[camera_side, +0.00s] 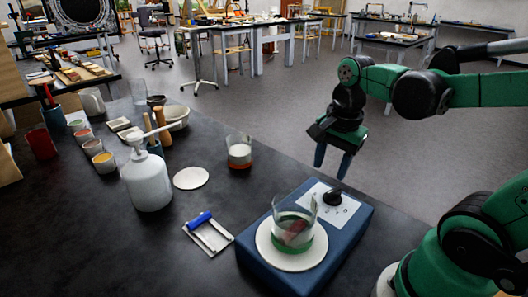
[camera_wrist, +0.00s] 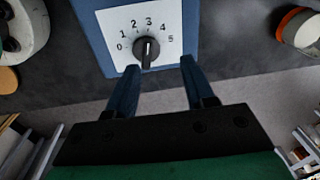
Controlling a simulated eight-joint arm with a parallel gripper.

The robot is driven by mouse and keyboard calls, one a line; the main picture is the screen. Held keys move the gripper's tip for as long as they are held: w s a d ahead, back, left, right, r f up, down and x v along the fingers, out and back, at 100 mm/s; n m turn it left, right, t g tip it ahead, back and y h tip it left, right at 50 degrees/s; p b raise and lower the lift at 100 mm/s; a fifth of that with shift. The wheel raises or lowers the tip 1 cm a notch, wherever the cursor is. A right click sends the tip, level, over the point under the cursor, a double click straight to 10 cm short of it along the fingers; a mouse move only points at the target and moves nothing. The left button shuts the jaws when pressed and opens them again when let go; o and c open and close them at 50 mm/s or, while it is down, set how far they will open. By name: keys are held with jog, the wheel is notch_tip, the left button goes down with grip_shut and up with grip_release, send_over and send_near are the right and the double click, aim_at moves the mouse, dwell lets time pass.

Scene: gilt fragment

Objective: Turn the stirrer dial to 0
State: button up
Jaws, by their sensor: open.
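The stirrer (camera_side: 345,235) is a blue box on the dark bench, with a round white plate (camera_side: 265,248) and a black dial (camera_side: 333,198) on a white panel. In the wrist view the dial (camera_wrist: 147,50) shows a scale from 0 to 5, and its white mark points up, near 3. A glass beaker (camera_side: 293,232) with greenish and reddish contents stands on the plate. My gripper (camera_side: 332,168) is open and empty, above the dial end of the stirrer. In the wrist view my gripper (camera_wrist: 159,66) has its fingertips just below the dial, apart from each other.
A beaker with an orange base (camera_side: 239,152) stands behind the stirrer, also at the wrist view's right edge (camera_wrist: 303,28). A white pump bottle (camera_side: 148,180), a white disc (camera_side: 191,178) and a small frame with a blue roller (camera_side: 208,233) are to the left. Cups and jars crowd the far left.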

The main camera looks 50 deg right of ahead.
aim_at(334, 190)
jog(key=m, duration=0.1)
jog(key=s+d+m+g, duration=0.1)
jog(key=m, duration=0.1)
jog(key=shift+d+f+m, duration=0.1)
jog(key=shift+f+m, duration=0.05)
jog(key=shift+m, duration=0.25)
jog(key=shift+f, duration=2.6)
grip_shut()
